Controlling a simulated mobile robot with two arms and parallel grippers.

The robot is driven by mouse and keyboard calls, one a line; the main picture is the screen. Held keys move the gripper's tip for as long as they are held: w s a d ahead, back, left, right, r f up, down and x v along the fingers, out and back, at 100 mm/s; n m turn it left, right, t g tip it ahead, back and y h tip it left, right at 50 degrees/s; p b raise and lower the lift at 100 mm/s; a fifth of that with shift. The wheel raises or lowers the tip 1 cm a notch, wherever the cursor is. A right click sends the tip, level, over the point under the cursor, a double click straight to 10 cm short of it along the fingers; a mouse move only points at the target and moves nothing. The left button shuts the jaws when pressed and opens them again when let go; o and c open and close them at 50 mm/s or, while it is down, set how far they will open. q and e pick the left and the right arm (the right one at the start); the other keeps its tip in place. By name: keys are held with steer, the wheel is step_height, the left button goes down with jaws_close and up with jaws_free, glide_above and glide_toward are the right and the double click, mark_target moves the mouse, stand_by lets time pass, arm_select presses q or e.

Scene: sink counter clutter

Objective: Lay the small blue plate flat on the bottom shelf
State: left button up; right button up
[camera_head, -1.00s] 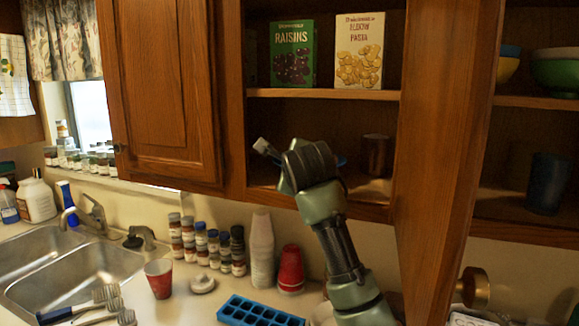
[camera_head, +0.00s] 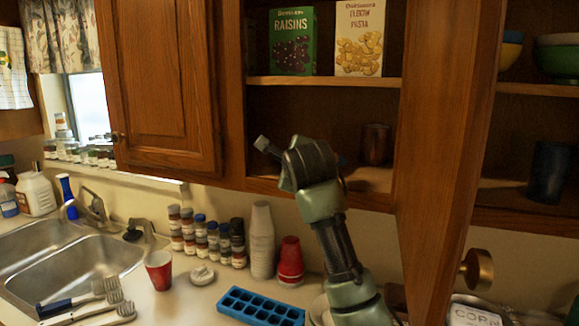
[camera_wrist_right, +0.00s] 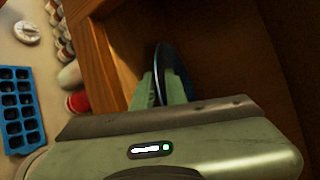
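The small blue plate (camera_wrist_right: 184,80) shows nearly edge-on in the right wrist view, as a dark blue curved shape. My right gripper (camera_wrist_right: 160,90) is shut on its rim, with pale green fingers beside it. In the head view my right arm reaches up into the open cabinet, and the wrist hides the fingers and nearly all of the plate. The bottom shelf (camera_head: 370,178) lies around and behind the wrist. I cannot tell whether the plate touches it. My left gripper is not in view.
A dark cup (camera_head: 376,144) stands on the bottom shelf, right of my wrist. A raisins box (camera_head: 292,42) and a pasta box (camera_head: 358,38) stand on the shelf above. The open cabinet door (camera_head: 445,150) is close on the right. A blue ice tray (camera_head: 260,308) lies on the counter.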

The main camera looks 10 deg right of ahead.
steer(key=shift+a+f, duration=0.15)
steer(key=shift+f, duration=0.55)
steer(key=shift+s+a+b, duration=0.1)
steer(key=shift+s+b, duration=0.2)
steer(key=shift+b, duration=0.05)
steer(key=r+b+v, duration=0.1)
steer(key=b+v, duration=0.1)
steer(key=v, duration=0.5)
steer(key=shift+r+b, duration=0.2)
steer(key=shift+b, duration=0.15)
steer(key=shift+s, duration=0.15)
